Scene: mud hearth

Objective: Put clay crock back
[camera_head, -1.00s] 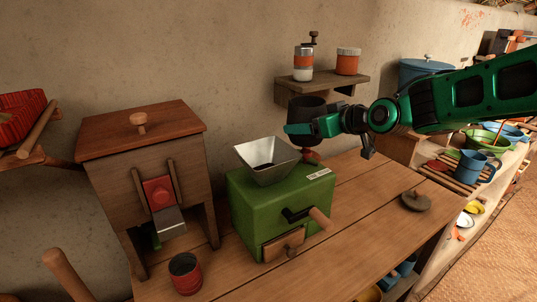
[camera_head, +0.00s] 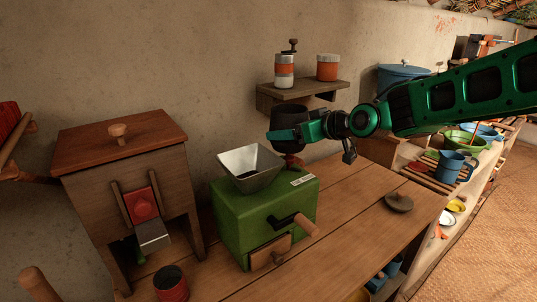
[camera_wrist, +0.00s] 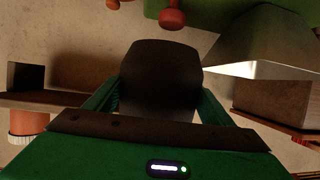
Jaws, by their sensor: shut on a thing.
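The clay crock is a dark, nearly black pot (camera_head: 289,114), held in the air behind and above the green grinder, just below the wall shelf. My gripper (camera_head: 300,130) is shut on the crock, with a green finger along its side. In the wrist view the crock (camera_wrist: 160,75) sits between the two green fingers of my gripper (camera_wrist: 158,105). A dark round lid with a knob (camera_head: 399,203) lies on the right part of the table; I cannot tell whether it belongs to the crock. The crock's far side and its inside are hidden.
The wall shelf (camera_head: 318,92) holds a hand mill (camera_head: 285,70) and an orange-white jar (camera_head: 327,68). The green grinder (camera_head: 270,210) with its metal hopper stands on the table (camera_head: 345,215), beside a wooden box (camera_head: 125,165) and red cup (camera_head: 171,284). The table's right part is mostly clear.

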